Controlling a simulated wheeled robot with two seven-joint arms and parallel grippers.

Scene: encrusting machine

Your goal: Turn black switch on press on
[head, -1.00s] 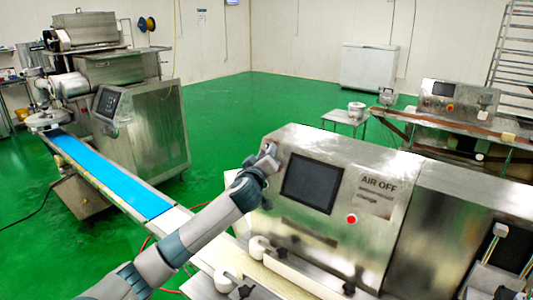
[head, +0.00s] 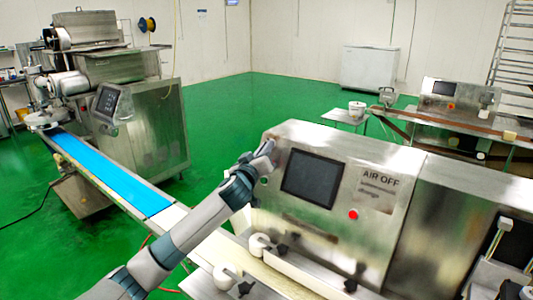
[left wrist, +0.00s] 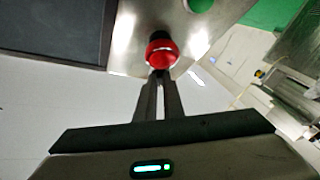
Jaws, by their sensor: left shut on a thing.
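The press (head: 375,160) is a steel machine with a dark screen (head: 312,179) on its sloped front panel. My left gripper (head: 268,149) is at the upper left of this panel, beside the screen. In the left wrist view a round red switch (left wrist: 162,48) stands on the steel panel. My left gripper (left wrist: 160,74) is shut, its fingertips together at a dark part on the switch's lower edge. The exact hold is hard to see. In the head view my gripper hides the switch. My right gripper is not in view.
A green button (head: 264,181) sits below my left gripper; it also shows in the left wrist view (left wrist: 200,4). A blue conveyor (head: 110,174) stands at left, with open green floor behind.

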